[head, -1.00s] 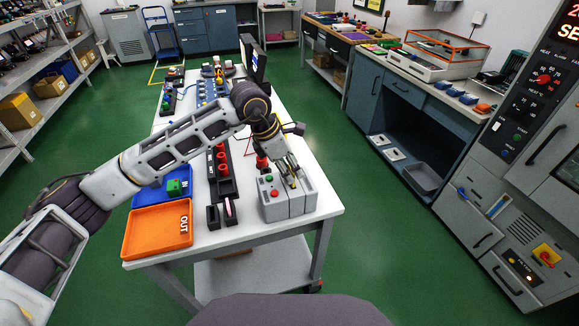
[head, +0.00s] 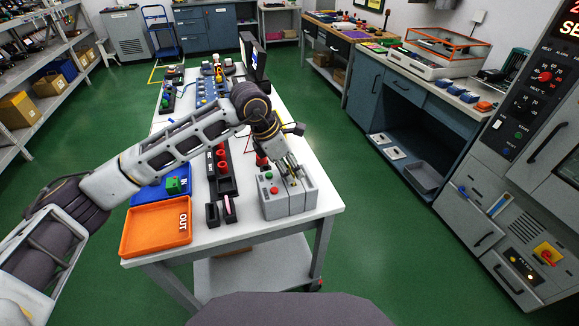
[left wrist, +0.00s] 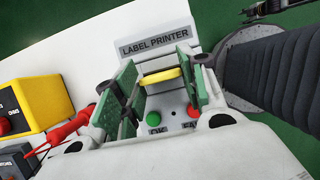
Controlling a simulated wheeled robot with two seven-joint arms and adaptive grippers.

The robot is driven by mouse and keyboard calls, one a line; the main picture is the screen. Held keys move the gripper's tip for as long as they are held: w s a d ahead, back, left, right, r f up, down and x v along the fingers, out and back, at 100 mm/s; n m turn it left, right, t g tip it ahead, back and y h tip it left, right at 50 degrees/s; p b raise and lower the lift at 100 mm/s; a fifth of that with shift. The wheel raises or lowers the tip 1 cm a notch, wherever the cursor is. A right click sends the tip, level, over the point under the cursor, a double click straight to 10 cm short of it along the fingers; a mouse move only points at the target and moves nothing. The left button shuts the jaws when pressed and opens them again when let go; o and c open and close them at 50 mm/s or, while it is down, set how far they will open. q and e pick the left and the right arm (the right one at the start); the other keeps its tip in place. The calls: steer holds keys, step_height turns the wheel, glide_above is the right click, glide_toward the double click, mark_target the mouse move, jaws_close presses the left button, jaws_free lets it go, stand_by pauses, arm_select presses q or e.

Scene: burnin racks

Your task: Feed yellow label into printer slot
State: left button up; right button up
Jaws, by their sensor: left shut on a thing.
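The label printer is a grey box (head: 275,207) at the near right corner of the white table, with a green and a red button on it. My left gripper (head: 292,170) is above the printer, pointing down. In the left wrist view, its green-padded fingers (left wrist: 160,88) are shut on the yellow label (left wrist: 161,77), which shows as a short yellow strip between them. The printer's "LABEL PRINTER" plate (left wrist: 155,41) lies just beyond the label. The slot is hidden, and I cannot tell whether the label is inside it. My right gripper is not in view.
Left of the printer stand small black holders (head: 212,215), one with a pink-white item. An orange OUT tray (head: 150,230) and a blue tray (head: 145,198) lie at the table's left edge. In the wrist view, a yellow box (left wrist: 30,100) and red probe (left wrist: 70,128) are close by.

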arm_select(q)
steer(key=shift+f+b, duration=0.75)
steer(key=shift+f, duration=0.1)
stand_by(0.6)
steer(key=o, duration=0.9)
steer(key=shift+v, duration=6)
steer(key=shift+r, duration=0.1)
step_height(320, 180, up, 9)
steer(key=p, duration=0.9)
steer(key=shift+r+p, duration=0.4)
steer(key=shift+p, duration=0.2)
steer(key=shift+f, duration=0.1)
